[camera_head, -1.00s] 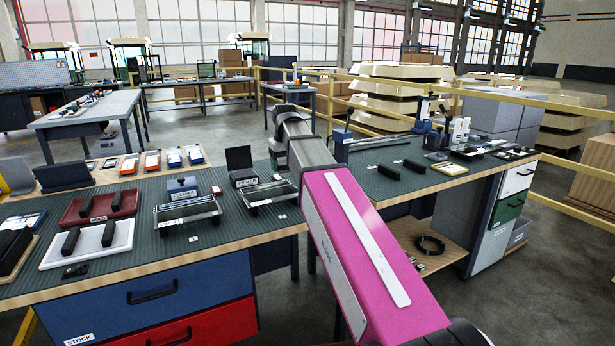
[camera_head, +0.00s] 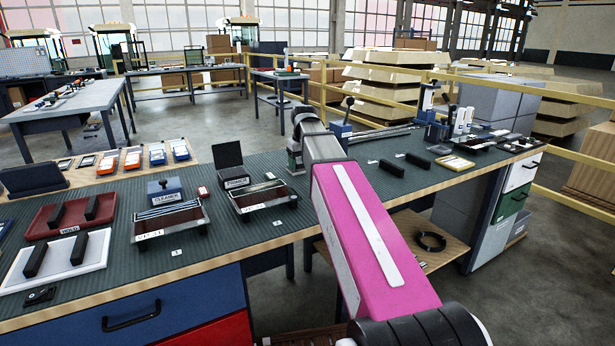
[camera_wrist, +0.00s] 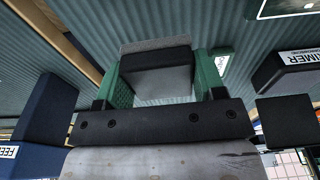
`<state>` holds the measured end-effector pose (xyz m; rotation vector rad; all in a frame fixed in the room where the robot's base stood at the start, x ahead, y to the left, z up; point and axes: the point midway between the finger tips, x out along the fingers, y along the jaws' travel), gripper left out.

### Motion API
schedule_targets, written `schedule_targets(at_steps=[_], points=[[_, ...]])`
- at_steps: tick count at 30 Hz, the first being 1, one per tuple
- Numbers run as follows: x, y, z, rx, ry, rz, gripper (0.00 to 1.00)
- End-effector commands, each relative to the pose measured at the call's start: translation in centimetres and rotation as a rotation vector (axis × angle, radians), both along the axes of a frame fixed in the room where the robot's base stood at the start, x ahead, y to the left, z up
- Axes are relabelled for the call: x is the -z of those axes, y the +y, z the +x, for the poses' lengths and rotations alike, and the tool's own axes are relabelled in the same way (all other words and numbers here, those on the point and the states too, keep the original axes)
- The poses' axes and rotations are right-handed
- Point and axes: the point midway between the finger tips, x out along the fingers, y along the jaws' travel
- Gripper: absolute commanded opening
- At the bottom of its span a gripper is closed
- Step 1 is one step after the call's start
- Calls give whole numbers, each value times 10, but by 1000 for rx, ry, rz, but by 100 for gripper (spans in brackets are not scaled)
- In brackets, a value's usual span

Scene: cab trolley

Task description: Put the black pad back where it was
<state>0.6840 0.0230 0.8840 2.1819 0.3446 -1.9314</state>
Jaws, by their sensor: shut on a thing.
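My gripper (camera_wrist: 158,76) has green fingers. It is shut on a dark block with a paler grey layer on its far side, the black pad (camera_wrist: 157,56), seen in the wrist view above the ribbed bench mat. I cannot tell whether the pad touches the mat. In the head view my pink arm reaches over the bench (camera_head: 268,231), and the pad cannot be made out at its far end. A black block labelled PRIMER (camera_head: 236,183) stands left of the arm's end; it also shows at right in the wrist view (camera_wrist: 285,72).
A blue CLEANER block (camera_head: 164,189), two shallow trays (camera_head: 168,222) (camera_head: 263,200), a red tray (camera_head: 45,221) and a white tray (camera_head: 92,258) with black bars stand left. Two black bars (camera_head: 391,170) (camera_head: 417,160) lie right. A blue block (camera_wrist: 45,110) is left in the wrist view.

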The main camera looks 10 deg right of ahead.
Motion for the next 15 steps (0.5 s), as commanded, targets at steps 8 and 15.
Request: schedule_targets(at_steps=[8,15], points=[[16,-25,2,-1,-1,0,38],[37,-25,1,-1,1,1,38]])
